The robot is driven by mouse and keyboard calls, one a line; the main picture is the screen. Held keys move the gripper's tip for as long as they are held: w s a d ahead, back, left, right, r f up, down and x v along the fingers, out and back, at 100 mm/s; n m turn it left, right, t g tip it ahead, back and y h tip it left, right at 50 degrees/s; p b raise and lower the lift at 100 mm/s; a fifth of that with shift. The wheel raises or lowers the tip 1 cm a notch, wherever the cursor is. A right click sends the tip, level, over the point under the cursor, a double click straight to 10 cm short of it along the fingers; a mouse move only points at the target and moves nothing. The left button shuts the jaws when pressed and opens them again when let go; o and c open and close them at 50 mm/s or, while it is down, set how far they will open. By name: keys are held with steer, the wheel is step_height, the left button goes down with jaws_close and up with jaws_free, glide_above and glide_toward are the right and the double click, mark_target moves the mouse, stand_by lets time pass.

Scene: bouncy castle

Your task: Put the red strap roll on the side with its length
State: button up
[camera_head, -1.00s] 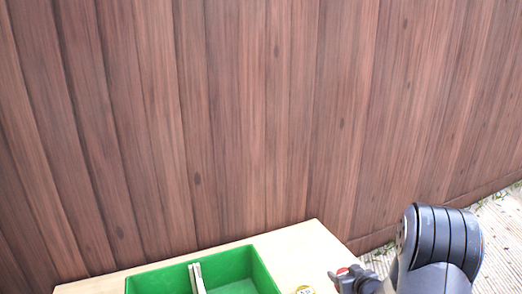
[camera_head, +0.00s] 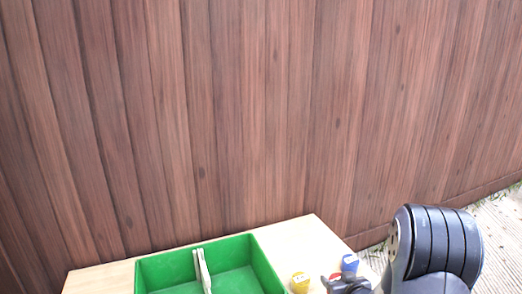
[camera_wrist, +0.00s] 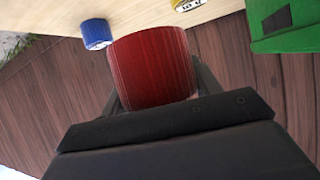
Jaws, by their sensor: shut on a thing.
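The red strap roll (camera_wrist: 150,68) fills the middle of the wrist view, with my gripper's dark fingers on either side of it. My gripper (camera_head: 345,286) is shut on it at the table's right part in the head view, where only a small red patch (camera_head: 335,276) of the roll shows. A green tray (camera_head: 272,270) with a pale upright divider (camera_head: 202,270) splitting it stands on the table to the left; its corner also shows in the wrist view (camera_wrist: 288,42). No marking is readable on the red roll's visible face.
A yellow roll (camera_head: 299,283) with dark printing stands between tray and gripper. A blue roll (camera_head: 350,263) stands just behind my gripper. The pale wooden table (camera_head: 300,238) has bare room at the back. A brown plank fence (camera_head: 250,120) rises behind it.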

steer(key=s+a+r+m+h, duration=0.2)
steer(key=s+a+r, duration=0.1)
steer(key=s+a, duration=0.55)
step_height(320, 180, up, 20)
steer(key=s+d+p, duration=0.1)
steer(key=s+p, duration=0.1)
steer(key=p, duration=2.7)
steer(key=shift+s+f+p, duration=0.15)
steer(key=shift+f+p, duration=0.1)
steer(key=shift+p, duration=0.05)
